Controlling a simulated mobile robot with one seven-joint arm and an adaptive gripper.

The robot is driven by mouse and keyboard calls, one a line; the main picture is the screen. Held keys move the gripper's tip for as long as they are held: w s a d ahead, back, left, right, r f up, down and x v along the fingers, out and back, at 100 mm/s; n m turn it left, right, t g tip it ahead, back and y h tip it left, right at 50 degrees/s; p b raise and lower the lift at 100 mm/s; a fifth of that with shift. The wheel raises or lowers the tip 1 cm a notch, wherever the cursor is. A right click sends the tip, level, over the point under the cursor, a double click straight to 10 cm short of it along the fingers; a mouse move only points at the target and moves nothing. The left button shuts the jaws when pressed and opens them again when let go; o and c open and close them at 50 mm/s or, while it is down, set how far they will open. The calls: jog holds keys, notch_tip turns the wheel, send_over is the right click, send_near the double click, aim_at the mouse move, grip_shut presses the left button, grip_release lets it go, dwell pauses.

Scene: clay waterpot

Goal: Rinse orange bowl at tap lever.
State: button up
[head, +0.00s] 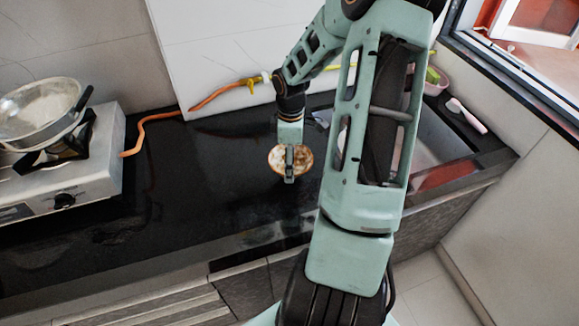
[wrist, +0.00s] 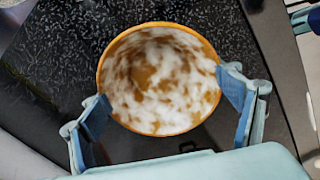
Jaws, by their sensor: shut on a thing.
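The orange bowl (head: 275,159) is at my gripper (head: 290,172) over the black counter, left of the sink. In the wrist view, the bowl (wrist: 146,76) faces the camera, and white foam or residue coats much of its inside. My gripper (wrist: 164,92) has one finger against each side of the bowl and is shut on it. I cannot tell whether the bowl touches the counter. The tap lever cannot be made out clearly; my arm hides much of the sink area in the head view.
The sink (head: 432,140) lies to the right, partly behind my arm. A stove (head: 75,170) with a metal pan (head: 40,105) stands at the left. An orange hose (head: 150,118) runs along the wall. A pink-white brush (head: 467,116) lies beyond the sink. The counter's middle is clear.

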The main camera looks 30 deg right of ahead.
jog(key=s+r, duration=0.4)
jog(key=r, duration=0.1)
jog(key=shift+s+d, duration=0.15)
jog(key=s+r+p, duration=0.1)
jog(key=s+r, duration=0.3)
jog(key=s, duration=0.5)
jog(key=shift+s, duration=0.15)
jog(key=w+a+r+m+p, duration=0.1)
jog(key=w+a+m, duration=0.4)
jog(key=a, duration=0.6)
jog(key=w+a+r+m+p, duration=0.1)
jog(key=w+a+m, duration=0.4)
jog(key=w+a, duration=0.5)
jog(key=shift+a+r+m+p, duration=0.3)
jog(key=shift+a+r+p, duration=0.1)
jog(key=shift+r, duration=0.15)
jog(key=shift+d, duration=0.15)
